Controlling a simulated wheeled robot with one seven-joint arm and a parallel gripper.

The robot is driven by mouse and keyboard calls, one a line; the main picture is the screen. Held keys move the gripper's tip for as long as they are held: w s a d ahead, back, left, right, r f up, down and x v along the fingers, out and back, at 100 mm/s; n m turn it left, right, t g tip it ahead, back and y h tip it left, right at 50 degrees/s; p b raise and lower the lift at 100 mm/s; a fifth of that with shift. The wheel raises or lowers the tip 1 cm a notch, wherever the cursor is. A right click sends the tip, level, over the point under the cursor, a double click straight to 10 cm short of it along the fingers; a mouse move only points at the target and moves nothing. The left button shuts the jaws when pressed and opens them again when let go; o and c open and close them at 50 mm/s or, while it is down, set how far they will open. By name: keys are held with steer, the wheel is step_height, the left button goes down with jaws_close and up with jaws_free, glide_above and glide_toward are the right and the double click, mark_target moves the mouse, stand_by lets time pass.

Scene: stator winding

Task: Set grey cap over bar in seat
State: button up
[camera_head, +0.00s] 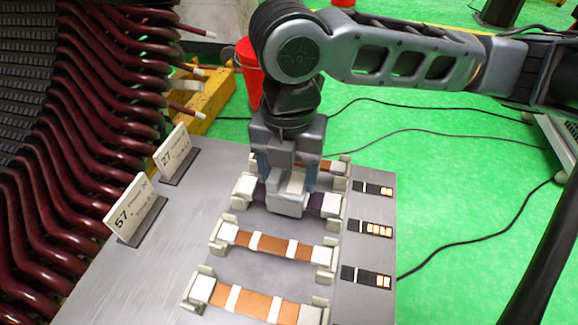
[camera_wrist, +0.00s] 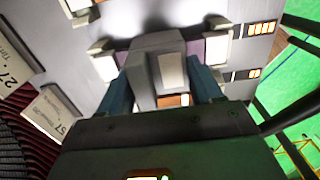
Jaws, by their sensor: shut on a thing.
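My gripper (camera_head: 286,180) points down over the table, with its two blue-grey fingers on either side of the grey cap (camera_head: 287,204). It is shut on the cap, which also shows between the fingers in the wrist view (camera_wrist: 150,62). The cap lies across the middle of a dark purple bar (camera_head: 325,204). The bar's pale ends rest in a seat of light end brackets (camera_head: 333,226). The cap and fingers hide the bar's middle. I cannot tell whether the cap touches the bar. In the wrist view, a purple part of the bar (camera_wrist: 194,47) shows beside the cap.
Copper-coloured bars (camera_head: 272,246) lie in parallel seats in front, and another (camera_head: 329,165) lies behind. Small labels (camera_head: 377,228) line the table's right edge. Two sign cards (camera_head: 136,205) stand at left, near dark red coils (camera_head: 95,120). A red bucket (camera_head: 247,70) stands behind.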

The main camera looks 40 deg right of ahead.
mark_target(288, 181)
steer(key=shift+f, duration=0.6)
steer(key=shift+f+b, duration=0.2)
steer(key=shift+b, duration=0.15)
steer(key=shift+f+b, duration=0.3)
steer(key=shift+f, duration=0.05)
steer(key=o, duration=1.2)
steer(key=shift+r, duration=3.95)
